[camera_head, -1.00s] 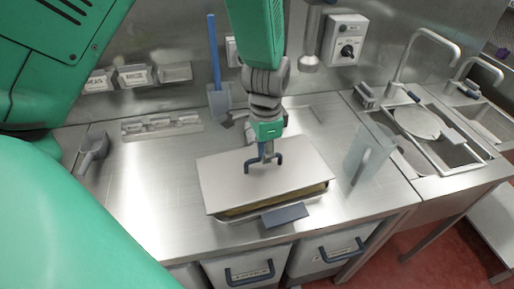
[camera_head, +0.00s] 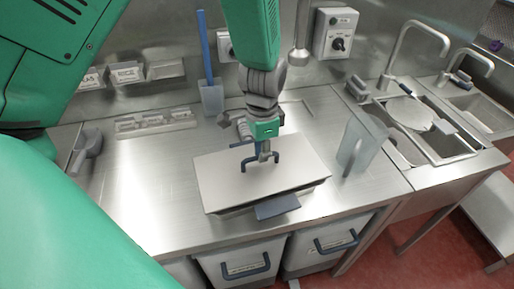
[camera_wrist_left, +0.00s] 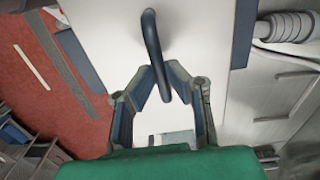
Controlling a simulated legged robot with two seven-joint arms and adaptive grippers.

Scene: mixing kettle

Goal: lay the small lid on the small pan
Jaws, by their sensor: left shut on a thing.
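The small lid (camera_head: 225,185) is a flat pale metal rectangle with a dark blue loop handle (camera_head: 247,165). It lies over the small pan (camera_head: 236,212), covering its top, with little of the pan's side showing along the front. A dark blue tab (camera_head: 278,206) sticks out at the pan's front. My left gripper (camera_head: 264,157) is shut on the lid's handle from above. In the left wrist view its fingertips (camera_wrist_left: 164,85) close around the handle, over the white lid (camera_wrist_left: 195,35). Whether the lid rests fully on the rim all round is hidden. My right gripper is not in view.
A clear jug (camera_head: 358,148) stands right of the pan, near the sink (camera_head: 450,150). A grey scoop (camera_head: 88,150) lies at the left. A blue-handled spatula (camera_head: 209,90) and small bins (camera_head: 130,74) are at the back wall. The steel counter (camera_head: 150,200) is clear at front left.

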